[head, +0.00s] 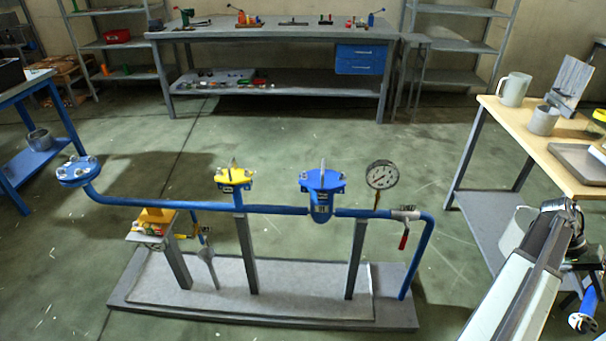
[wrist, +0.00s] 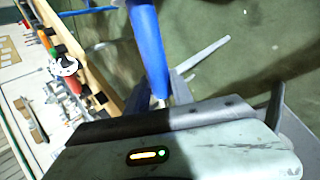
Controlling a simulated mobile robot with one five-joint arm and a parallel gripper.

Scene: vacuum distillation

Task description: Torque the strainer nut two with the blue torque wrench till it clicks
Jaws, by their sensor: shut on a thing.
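My gripper (wrist: 161,92) is shut on a blue handle, which I take to be the blue torque wrench (wrist: 149,45). In the head view the wrench (head: 589,301) hangs at the lower right edge, its grey head low, away from the pipe rig. A blue flanged body (head: 321,197) with small bolts and nuts on its top sits mid-pipe; it looks like the strainer. A yellow-topped fitting (head: 235,176) stands left of it. I cannot tell which nut is number two.
A pressure gauge (head: 381,175) and a red-handled valve (head: 404,228) stand at the rig's right. A wooden-topped table (head: 560,165) with a mug and boxes is close on the right. A workbench (head: 260,31) stands at the back. The floor between rig and table is clear.

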